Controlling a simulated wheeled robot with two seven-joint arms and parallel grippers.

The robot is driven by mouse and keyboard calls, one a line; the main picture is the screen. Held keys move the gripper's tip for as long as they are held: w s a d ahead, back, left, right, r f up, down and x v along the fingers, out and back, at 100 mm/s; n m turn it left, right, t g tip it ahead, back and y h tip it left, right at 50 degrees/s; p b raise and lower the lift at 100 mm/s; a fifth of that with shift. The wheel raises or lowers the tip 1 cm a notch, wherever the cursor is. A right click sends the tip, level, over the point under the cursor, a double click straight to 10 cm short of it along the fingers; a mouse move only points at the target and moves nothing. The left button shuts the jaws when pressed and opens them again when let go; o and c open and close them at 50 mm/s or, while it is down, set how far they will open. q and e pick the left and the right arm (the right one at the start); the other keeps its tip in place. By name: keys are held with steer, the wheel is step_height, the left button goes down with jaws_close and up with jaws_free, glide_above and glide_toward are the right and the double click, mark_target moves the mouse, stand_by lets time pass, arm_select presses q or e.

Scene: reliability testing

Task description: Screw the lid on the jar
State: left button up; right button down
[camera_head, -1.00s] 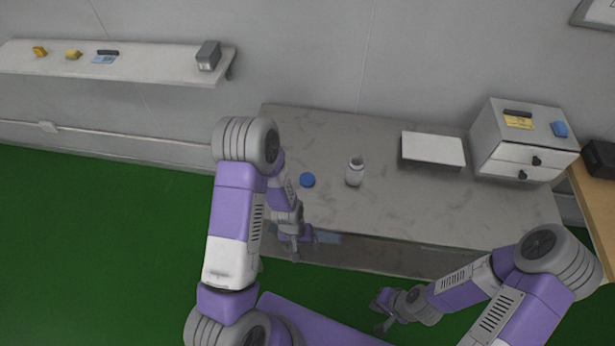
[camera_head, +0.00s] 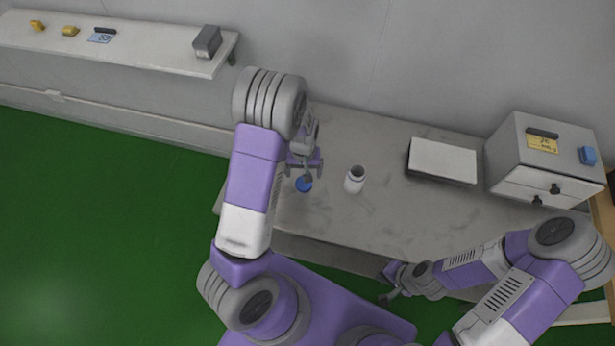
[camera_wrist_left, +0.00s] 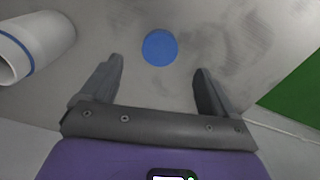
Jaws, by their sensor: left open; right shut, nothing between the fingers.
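The white jar (camera_head: 355,179) stands upright and open on the grey table. It also shows at the upper left edge of the left wrist view (camera_wrist_left: 36,46). The blue lid (camera_head: 304,185) lies flat on the table to the left of the jar. In the left wrist view the lid (camera_wrist_left: 160,47) lies beyond and between my open fingertips, not gripped. My left gripper (camera_head: 305,172) is open above the table at the lid, partly covering it in the head view. My right gripper (camera_head: 386,286) is shut and empty, low in front of the table's front edge.
A flat white-topped box (camera_head: 442,160) lies to the right of the jar. A small drawer cabinet (camera_head: 545,165) stands at the table's right end. A wall shelf (camera_head: 130,48) with small items is at the upper left. The table between jar and front edge is clear.

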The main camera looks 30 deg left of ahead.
mark_target(304, 184)
arm_select(q)
steer(key=shift+s, duration=0.25)
steer(key=shift+w+f, duration=0.1)
steer(key=shift+f, duration=1.05)
arm_select(e)
steer(key=shift+s+f, duration=0.15)
steer(key=shift+f, duration=0.05)
arm_select(q)
step_height(304, 184, down, 5)
steer(key=shift+w+f+b, duration=0.15)
steer(key=shift+b, duration=0.65)
arm_select(e)
steer(key=shift+f, duration=0.55)
arm_select(q)
steer(key=c, duration=1.1)
